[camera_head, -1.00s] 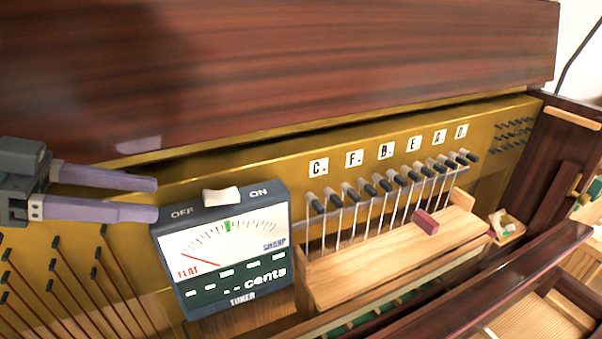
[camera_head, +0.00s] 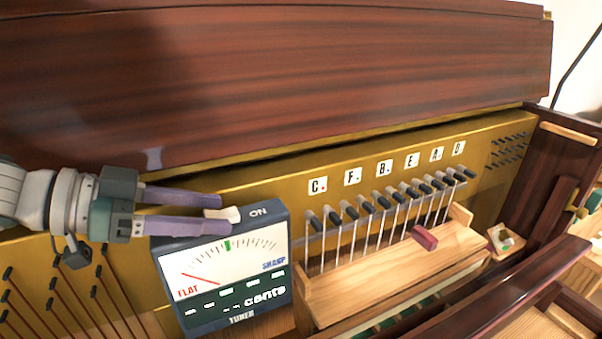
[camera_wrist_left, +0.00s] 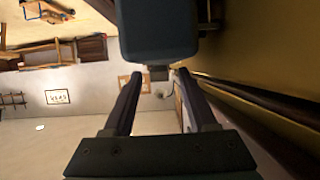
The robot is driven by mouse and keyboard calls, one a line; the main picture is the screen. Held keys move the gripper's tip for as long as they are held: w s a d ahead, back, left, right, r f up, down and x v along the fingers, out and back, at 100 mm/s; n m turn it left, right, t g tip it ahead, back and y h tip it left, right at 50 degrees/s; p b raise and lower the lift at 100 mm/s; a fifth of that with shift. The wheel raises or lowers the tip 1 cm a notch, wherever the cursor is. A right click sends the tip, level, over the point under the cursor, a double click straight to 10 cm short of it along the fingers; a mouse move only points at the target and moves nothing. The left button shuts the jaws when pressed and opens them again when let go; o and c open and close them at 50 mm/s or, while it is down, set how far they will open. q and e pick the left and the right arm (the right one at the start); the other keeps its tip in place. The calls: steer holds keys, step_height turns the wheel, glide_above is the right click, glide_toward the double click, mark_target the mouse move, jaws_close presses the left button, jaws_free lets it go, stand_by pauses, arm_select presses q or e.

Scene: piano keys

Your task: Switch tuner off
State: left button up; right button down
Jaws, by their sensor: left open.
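The tuner (camera_head: 225,272) is a dark box with a white dial at the lower left of the head view. Its cream switch (camera_head: 229,214) sits on the top edge, beside the ON label; the OFF label is hidden behind my gripper. My left gripper (camera_head: 225,214) is open, coming from the left, with its two purple fingers on either side of the switch's left end. I cannot tell whether they touch it. The left wrist view shows a dark box, likely the tuner (camera_wrist_left: 158,28), ahead of the open fingers. My right gripper is not in view.
A gold panel (camera_head: 290,185) with lettered tags stands behind the tuner. Several black-tipped levers (camera_head: 370,212) and a wooden ledge (camera_head: 350,280) with a dark red block (camera_head: 424,238) are to the right. A small tray (camera_head: 505,240) lies farther right.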

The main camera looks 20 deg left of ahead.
arm_select(q)
steer(key=shift+c, duration=0.2)
jaws_close()
stand_by(0.3)
